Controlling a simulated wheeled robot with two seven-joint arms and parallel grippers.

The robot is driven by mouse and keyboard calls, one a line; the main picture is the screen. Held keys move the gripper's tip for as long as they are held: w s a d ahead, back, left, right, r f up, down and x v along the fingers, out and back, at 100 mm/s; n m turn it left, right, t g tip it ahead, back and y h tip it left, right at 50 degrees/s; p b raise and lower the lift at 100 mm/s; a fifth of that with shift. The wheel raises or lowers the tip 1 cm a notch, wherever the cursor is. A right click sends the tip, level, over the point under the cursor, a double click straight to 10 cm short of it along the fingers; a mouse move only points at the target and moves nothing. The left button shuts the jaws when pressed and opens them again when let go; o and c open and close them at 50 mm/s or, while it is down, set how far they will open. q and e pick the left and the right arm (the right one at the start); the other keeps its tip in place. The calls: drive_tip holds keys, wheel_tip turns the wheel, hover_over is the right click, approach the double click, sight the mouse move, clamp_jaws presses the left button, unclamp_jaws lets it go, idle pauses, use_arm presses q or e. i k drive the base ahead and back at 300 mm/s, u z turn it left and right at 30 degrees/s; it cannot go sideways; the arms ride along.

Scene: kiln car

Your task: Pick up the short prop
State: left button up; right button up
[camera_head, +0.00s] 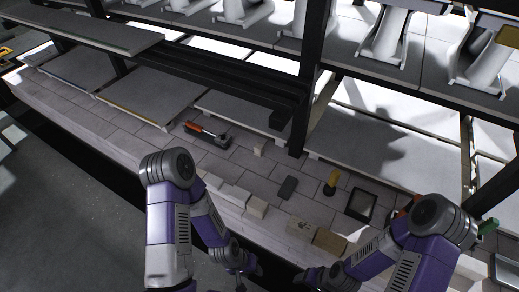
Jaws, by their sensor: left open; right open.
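A small pale block (260,147), which may be the short prop, stands alone on the tiled deck near the dark upright post. Other pale blocks (257,207) lie in a row along the deck's front edge, so I cannot tell for sure which is the prop. My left gripper (247,272) is low in the view, in front of the deck edge, open and apart from the blocks. My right gripper (312,280) is at the bottom of the view, open, below the tan blocks (330,241). Both grippers are small and partly hidden by my own arms.
Dark beams (311,75) and shelves stand over the back. Bare tiles separate the items.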

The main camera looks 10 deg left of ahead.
sight(258, 148)
drive_tip(key=z, duration=1.95)
drive_tip(key=k, duration=1.55)
drive_tip(key=u, duration=1.95)
drive_tip(key=i, duration=1.5)
